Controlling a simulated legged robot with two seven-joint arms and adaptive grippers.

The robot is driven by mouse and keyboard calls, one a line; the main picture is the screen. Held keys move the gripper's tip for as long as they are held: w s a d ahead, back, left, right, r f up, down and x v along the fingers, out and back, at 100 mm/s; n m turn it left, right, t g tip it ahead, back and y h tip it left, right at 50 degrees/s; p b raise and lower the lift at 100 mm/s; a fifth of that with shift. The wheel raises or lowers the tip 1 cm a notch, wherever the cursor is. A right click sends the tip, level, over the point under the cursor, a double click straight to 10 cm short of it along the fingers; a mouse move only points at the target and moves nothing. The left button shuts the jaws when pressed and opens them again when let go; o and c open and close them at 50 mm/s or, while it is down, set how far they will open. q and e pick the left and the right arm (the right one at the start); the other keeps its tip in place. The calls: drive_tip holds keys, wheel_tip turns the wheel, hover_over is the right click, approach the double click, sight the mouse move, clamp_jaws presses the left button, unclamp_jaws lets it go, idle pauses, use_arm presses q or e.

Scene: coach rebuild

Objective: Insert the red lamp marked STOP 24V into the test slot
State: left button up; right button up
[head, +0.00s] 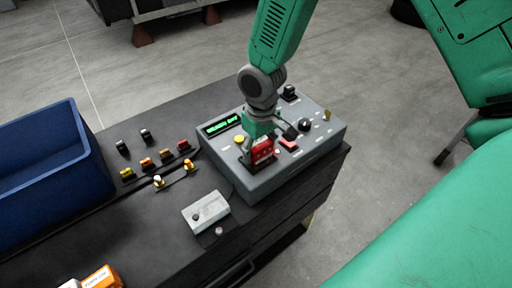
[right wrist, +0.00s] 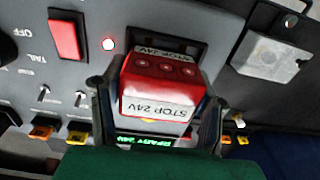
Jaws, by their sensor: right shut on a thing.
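The red lamp (head: 262,151) is between the fingers of my right gripper (head: 259,143), over the front part of the grey test panel (head: 268,185). In the right wrist view the lamp (right wrist: 160,88) shows its STOP 24V labels, and my right gripper (right wrist: 155,105) is shut on its sides. The dark, rectangular test slot (right wrist: 178,37) shows partly just beyond the lamp's far edge; the lamp hides the rest. I cannot tell whether the lamp's base enters it. My left gripper is not in view.
The panel bears a green display (head: 221,125), a yellow button (head: 239,139), a black knob (head: 305,125) and a red rocker (right wrist: 67,35). A grey box (head: 206,212), several small lamps (head: 165,154) and a blue bin (head: 50,175) stand left.

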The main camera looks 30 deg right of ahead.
drive_tip(key=shift+d, duration=0.2)
drive_tip(key=shift+a+r, duration=0.1)
drive_tip(key=shift+a, duration=0.55)
drive_tip(key=shift+d, duration=0.6)
drive_tip(key=shift+a+f+p, duration=0.2)
drive_tip(key=shift+a+p, duration=0.1)
drive_tip(key=shift+a, duration=0.1)
drive_tip(key=shift+d+f, duration=0.15)
drive_tip(key=shift+d, duration=0.15)
drive_tip(key=shift+a+r+p, duration=0.15)
drive_tip(key=shift+r+p, duration=0.2)
drive_tip(key=shift+p, duration=0.15)
drive_tip(key=shift+a, duration=0.1)
